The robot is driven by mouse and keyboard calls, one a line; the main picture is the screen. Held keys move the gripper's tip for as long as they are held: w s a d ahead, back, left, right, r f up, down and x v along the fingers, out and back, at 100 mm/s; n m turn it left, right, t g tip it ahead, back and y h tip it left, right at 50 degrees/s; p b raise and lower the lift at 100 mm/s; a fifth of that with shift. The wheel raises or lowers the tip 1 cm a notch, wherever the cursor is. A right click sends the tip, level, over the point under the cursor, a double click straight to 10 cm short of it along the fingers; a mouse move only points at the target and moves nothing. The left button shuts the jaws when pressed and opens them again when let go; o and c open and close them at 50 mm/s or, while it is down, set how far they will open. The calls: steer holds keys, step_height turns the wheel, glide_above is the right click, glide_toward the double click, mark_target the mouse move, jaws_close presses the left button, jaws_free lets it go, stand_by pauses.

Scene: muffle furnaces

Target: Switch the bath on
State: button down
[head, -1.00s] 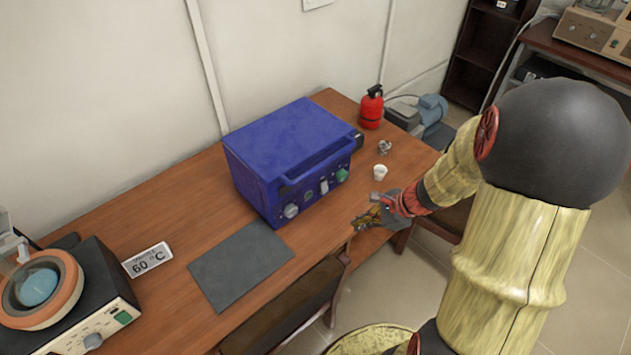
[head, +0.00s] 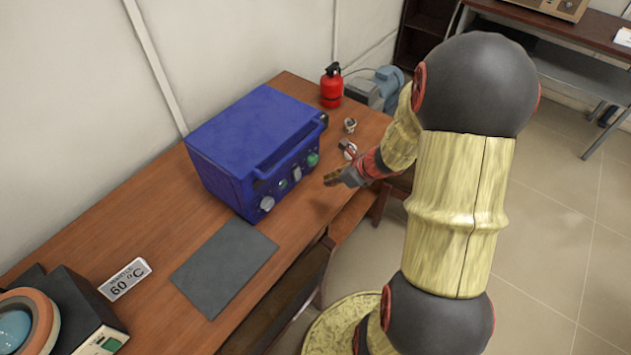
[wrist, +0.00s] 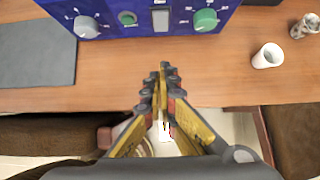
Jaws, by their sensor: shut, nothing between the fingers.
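The bath (head: 78,312), a dark box with an orange-rimmed round basin (head: 47,318) of blue liquid, stands at the lower left of the head view, partly cut off. A green switch (head: 111,345) shows on its pale front panel at the picture's edge. My gripper (head: 328,181) is shut and empty, far to the right of the bath, over the table's front edge by the blue furnace. In the wrist view my gripper (wrist: 163,72) points at the furnace front, its fingertips together and apart from the panel. The bath is not in the wrist view.
The blue furnace (head: 235,140) has a grey knob, a switch and a green knob (wrist: 206,19). A grey mat (head: 225,265) and a "60 °C" sign (head: 125,279) lie between it and the bath. A white cup (wrist: 267,56) and a red extinguisher (head: 331,86) are at the right. A chair stands in front.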

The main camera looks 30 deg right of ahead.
mark_target(297, 174)
steer(key=b+x, duration=0.4)
steer(key=x, duration=0.5)
steer(key=shift+f, duration=0.3)
steer(key=w, duration=0.1)
steer(key=w+a, duration=0.1)
steer(key=w, duration=0.1)
steer(key=shift+w+a+f, duration=0.1)
steer(key=shift+f, duration=0.05)
steer(key=shift+w+a, duration=0.1)
steer(key=shift+w, duration=0.3)
steer(key=shift+w+a+f+b, duration=0.2)
steer(key=shift+w+f+b, duration=0.2)
steer(key=shift+b, duration=0.1)
steer(key=shift+r, duration=0.25)
